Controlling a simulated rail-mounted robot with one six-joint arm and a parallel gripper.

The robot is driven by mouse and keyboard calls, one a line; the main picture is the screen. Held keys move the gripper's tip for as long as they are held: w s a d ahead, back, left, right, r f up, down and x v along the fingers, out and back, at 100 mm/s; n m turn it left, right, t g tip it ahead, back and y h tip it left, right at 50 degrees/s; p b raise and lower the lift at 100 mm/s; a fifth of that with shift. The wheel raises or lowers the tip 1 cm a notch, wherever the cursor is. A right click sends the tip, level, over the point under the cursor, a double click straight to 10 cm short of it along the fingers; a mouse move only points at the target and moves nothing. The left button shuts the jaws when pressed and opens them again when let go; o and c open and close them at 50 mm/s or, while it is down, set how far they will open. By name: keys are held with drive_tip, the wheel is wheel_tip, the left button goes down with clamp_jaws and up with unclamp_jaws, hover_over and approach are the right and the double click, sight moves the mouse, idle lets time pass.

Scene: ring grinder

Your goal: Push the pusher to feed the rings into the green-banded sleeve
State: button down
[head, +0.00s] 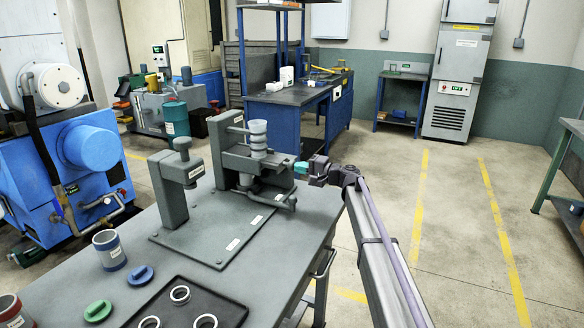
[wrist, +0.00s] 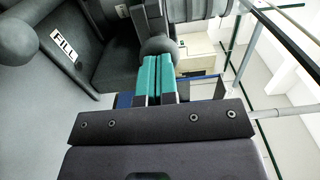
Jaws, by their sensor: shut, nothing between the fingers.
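My gripper (head: 301,167), with teal fingertips, is shut and empty at the right side of the grey feeding fixture (head: 245,165). In the wrist view the shut fingers (wrist: 157,62) point at a dark round knob (wrist: 158,45), which looks like the pusher's end. The tips are at or very close to the knob; I cannot tell whether they touch. A pale stacked column (head: 258,138), perhaps rings, stands upright on the fixture. I cannot make out a green-banded sleeve. Loose pale rings (head: 180,293) lie in a black tray (head: 232,311) at the front.
A grey post with a knob (head: 172,185) stands left of the fixture on the same plate. A blue-banded sleeve (head: 108,251), a red-banded one (head: 10,312), a blue cap (head: 140,275) and a green cap (head: 98,311) stand front left. Floor right of the table is clear.

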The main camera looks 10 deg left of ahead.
sight(290, 166)
drive_tip(key=shift+a, duration=0.15)
drive_tip(key=shift+x, duration=0.95)
drive_tip(key=shift+a, duration=0.15)
drive_tip(key=shift+x, duration=0.85)
idle(0.4)
drive_tip(key=shift+v, duration=2.95)
